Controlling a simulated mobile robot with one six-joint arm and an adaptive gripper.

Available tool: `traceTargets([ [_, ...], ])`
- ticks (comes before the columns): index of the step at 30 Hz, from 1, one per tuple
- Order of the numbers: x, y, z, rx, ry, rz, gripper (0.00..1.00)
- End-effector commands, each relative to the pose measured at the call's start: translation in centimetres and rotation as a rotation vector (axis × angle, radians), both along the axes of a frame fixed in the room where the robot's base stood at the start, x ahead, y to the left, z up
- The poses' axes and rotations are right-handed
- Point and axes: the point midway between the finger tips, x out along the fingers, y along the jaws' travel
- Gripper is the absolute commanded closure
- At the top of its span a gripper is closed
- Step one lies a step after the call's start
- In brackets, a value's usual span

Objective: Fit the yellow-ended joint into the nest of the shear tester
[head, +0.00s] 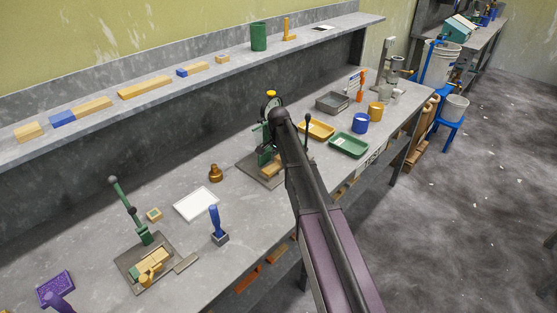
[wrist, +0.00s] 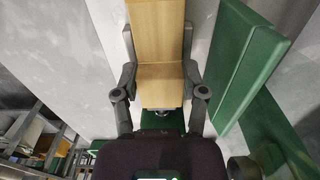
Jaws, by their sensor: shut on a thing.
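My gripper (wrist: 158,45) is shut on a tan wooden joint (wrist: 160,80), one finger on each side. The joint has a step across it, and its far end runs out of the wrist view. No yellow end shows there. In the head view my arm reaches over a green bench device (head: 263,135) with a round dial and a dark lever, which I take for the shear tester. A tan piece (head: 270,168) shows low beside it, partly behind my arm. Green parts (wrist: 250,65) stand close to the right of the joint in the wrist view. I cannot see the nest clearly.
A second green device (head: 145,237) with a lever and tan pieces stands at left. A blue-handled tool (head: 216,222), a white tray (head: 196,203) and a brass weight (head: 215,173) lie between. Orange (head: 318,129) and green (head: 349,145) trays lie right. Wooden pieces line the shelf (head: 230,69).

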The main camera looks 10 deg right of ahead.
Motion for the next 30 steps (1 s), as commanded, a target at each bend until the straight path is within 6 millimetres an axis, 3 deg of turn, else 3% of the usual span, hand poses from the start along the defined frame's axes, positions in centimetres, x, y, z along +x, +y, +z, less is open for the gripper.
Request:
traceTargets([
  [7, 0.00, 0.00, -0.52, 0.000, 0.000, 0.000, 1.00],
  [8, 0.00, 0.00, -0.45, 0.000, 0.000, 0.000, 0.39],
  [11, 0.00, 0.00, -0.41, 0.000, 0.000, 0.000, 0.09],
  [12, 0.00, 0.00, -0.41, 0.000, 0.000, 0.000, 0.05],
  [30, 0.00, 0.00, 0.00, 0.000, 0.000, 0.000, 0.05],
])
